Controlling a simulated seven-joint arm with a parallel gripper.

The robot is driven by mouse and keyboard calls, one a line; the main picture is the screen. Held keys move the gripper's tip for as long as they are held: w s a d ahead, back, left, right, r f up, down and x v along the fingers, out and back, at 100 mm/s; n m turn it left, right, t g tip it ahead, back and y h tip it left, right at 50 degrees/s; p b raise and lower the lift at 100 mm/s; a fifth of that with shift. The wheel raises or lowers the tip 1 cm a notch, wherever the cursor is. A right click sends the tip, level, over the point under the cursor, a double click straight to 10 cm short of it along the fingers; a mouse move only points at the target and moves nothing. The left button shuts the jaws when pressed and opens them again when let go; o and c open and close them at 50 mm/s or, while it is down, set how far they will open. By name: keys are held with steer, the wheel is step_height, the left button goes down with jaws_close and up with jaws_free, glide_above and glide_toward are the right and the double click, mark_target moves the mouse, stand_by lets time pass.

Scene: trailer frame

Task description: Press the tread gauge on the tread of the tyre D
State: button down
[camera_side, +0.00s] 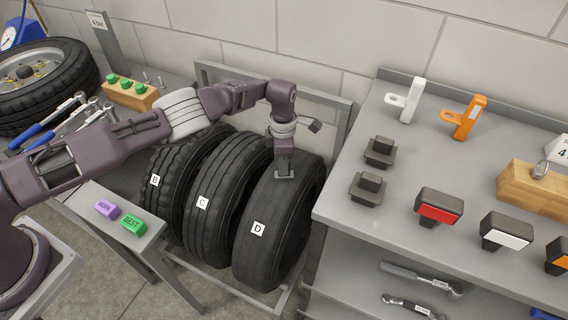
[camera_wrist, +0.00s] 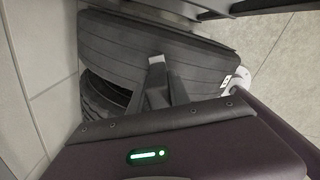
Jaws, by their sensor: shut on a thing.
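My gripper (camera_side: 284,174) points down at the top of tyre D's tread. It is shut on a small dark grey thing, likely the tread gauge, largely hidden by the fingers. In the wrist view the fingertips (camera_wrist: 157,62) overlap the tread. I cannot tell whether the held thing touches the rubber.
Tyre C (camera_side: 222,190) and tyre B (camera_side: 175,175) stand left of tyre D in the metal rack. A shelf unit (camera_side: 335,205) with several tools is close on the right. A small table (camera_side: 160,222) with purple and green blocks (camera_side: 132,224) stands at the front left.

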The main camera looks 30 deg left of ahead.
step_height(320, 180, up, 6)
steer(key=shift+f, duration=0.15)
stand_by(0.3)
stand_by(0.8)
